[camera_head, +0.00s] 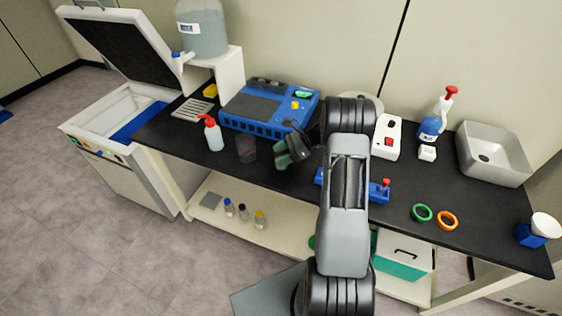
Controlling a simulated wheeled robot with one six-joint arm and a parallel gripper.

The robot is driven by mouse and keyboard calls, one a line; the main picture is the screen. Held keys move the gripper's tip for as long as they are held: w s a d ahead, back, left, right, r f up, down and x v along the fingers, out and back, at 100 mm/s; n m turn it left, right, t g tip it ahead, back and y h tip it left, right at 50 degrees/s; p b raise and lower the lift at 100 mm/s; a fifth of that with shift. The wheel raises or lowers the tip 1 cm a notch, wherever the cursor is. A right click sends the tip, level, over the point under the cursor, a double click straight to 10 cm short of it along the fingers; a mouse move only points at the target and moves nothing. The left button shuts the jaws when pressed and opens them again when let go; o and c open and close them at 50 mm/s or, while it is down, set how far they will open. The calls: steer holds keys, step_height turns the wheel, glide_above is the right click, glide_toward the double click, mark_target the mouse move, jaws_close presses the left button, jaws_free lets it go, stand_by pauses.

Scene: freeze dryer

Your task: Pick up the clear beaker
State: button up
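The clear beaker (246,149) appears to be the see-through cup standing upright on the black bench top, near the front edge. It looks dark because the bench shows through it. It stands just right of a spray bottle and in front of the blue machine. My gripper (281,157) is a short way to the right of the beaker, apart from it, low over the bench and pointing left. No object shows in the gripper. Its finger gap is too small and dark to tell.
A white bottle with a red top (212,133) stands close left of the beaker. The blue machine (265,112) is behind it. An open freeze dryer (118,112) is at the left. Green (422,213) and orange (447,221) rings and a sink (493,153) are at the right.

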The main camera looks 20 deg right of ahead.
steer(key=c, duration=0.6)
steer(key=shift+r, duration=0.15)
